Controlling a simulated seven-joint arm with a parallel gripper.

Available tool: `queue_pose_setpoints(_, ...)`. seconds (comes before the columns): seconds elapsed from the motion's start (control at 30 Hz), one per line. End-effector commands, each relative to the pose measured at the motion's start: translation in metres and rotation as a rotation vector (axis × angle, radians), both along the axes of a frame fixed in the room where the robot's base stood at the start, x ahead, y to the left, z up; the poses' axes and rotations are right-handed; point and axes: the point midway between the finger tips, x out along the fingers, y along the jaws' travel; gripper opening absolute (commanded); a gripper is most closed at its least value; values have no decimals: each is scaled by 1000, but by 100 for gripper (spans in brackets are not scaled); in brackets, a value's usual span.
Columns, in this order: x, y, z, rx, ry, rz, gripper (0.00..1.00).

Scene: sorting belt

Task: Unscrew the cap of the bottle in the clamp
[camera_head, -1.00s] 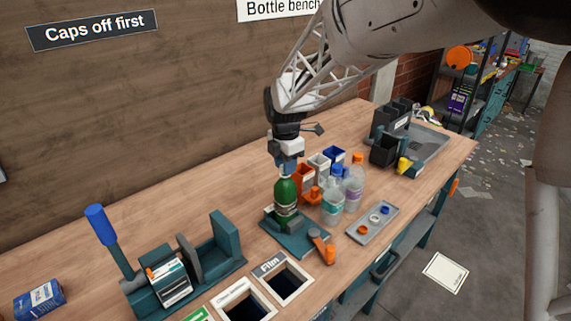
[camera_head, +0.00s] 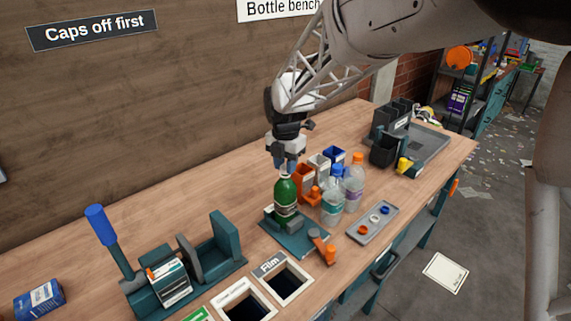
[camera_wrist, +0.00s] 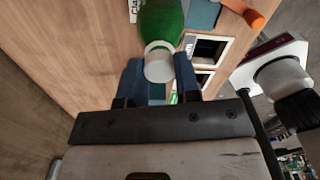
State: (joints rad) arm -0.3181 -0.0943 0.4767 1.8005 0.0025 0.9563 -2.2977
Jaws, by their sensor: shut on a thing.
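The green bottle (camera_head: 286,197) stands upright in the teal clamp (camera_head: 301,239) on the bench. It also shows in the wrist view (camera_wrist: 163,22), with its white cap (camera_wrist: 159,63) between my two blue fingers. My gripper (camera_head: 286,167) is right above the bottle. In the wrist view my gripper (camera_wrist: 158,80) is shut on the white cap, a finger on each side. In the head view the cap is mostly hidden by the fingers. The clamp's orange-tipped handle (camera_head: 330,253) points toward the front edge.
Two clear bottles, one blue-capped (camera_head: 332,207) and one orange-capped (camera_head: 354,187), stand close right of the clamp. Small bins (camera_head: 303,178) are behind. A grey tray (camera_head: 361,235) with loose caps lies to the right. Bench openings (camera_head: 291,297) are in front, a teal press (camera_head: 222,258) left.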

Motion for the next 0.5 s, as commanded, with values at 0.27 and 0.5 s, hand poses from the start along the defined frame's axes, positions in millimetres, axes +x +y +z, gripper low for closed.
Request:
queue_pose_setpoints(0.27, 0, 0, 0, 0, 0, 169, 7)
queue_pose_setpoints(0.5, 0, 0, 0, 0, 0, 346, 7)
